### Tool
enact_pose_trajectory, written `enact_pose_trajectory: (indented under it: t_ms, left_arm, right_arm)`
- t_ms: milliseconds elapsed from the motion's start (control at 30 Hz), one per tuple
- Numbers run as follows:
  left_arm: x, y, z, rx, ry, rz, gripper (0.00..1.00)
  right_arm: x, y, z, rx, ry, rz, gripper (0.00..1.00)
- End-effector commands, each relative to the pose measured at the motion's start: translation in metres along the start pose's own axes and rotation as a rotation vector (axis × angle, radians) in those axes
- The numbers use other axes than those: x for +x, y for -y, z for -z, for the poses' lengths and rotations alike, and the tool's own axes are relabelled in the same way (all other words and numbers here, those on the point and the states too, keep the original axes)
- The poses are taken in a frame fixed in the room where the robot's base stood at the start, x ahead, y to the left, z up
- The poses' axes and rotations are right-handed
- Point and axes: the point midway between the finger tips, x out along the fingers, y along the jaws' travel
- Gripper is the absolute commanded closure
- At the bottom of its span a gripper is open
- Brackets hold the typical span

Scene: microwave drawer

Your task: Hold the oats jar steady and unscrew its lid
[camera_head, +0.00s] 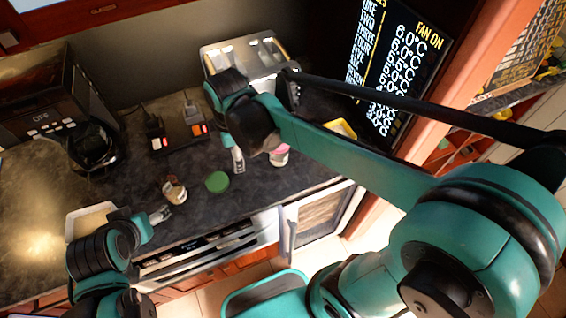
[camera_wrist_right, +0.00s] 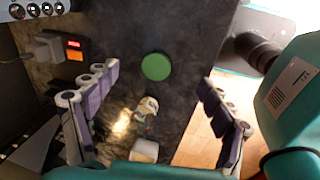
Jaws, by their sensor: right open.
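A small brownish jar with a pale label (camera_head: 175,191), seemingly the oats jar, stands on the dark counter near its front edge. My left gripper (camera_head: 162,214) is low beside it, on its front-left side; I cannot tell whether it touches the jar or how far its fingers are apart. A flat green disc (camera_head: 216,182) lies on the counter to the right of the jar; it also shows in the right wrist view (camera_wrist_right: 156,66). My right gripper (camera_wrist_right: 155,115) is open and empty above the counter, its fingers wide apart.
A pink-and-white container (camera_head: 279,155) stands near my right gripper. A power strip with plugs (camera_head: 180,136) and a metal tray (camera_head: 247,53) lie behind. A pale tray (camera_head: 90,219) is at the left. An oven front (camera_head: 205,248) is below the counter edge.

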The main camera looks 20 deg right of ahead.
Motion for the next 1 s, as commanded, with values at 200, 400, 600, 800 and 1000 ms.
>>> enact_pose_trajectory:
  t_ms: [200, 400, 600, 800, 1000]
  left_arm:
    - [0.0, 0.0, 0.0, 0.0, 0.0, 0.0, 0.28]
    - [0.0, 0.0, 0.0, 0.0, 0.0, 0.0, 0.28]
    - [0.0, 0.0, 0.0, 0.0, 0.0, 0.0, 0.28]
    - [0.0, 0.0, 0.0, 0.0, 0.0, 0.0, 0.28]
    - [0.0, 0.0, 0.0, 0.0, 0.0, 0.0, 0.28]
  right_arm:
    - [-0.025, 0.039, -0.056, 0.627, -0.067, -0.168, 0.18]
    - [-0.029, 0.073, -0.092, 1.143, -0.187, -0.293, 0.18]
    - [-0.025, 0.09, -0.109, 1.429, -0.283, -0.353, 0.18]
    - [-0.025, 0.092, -0.112, 1.49, -0.305, -0.363, 0.18]
    - [-0.025, 0.092, -0.112, 1.487, -0.304, -0.362, 0.18]
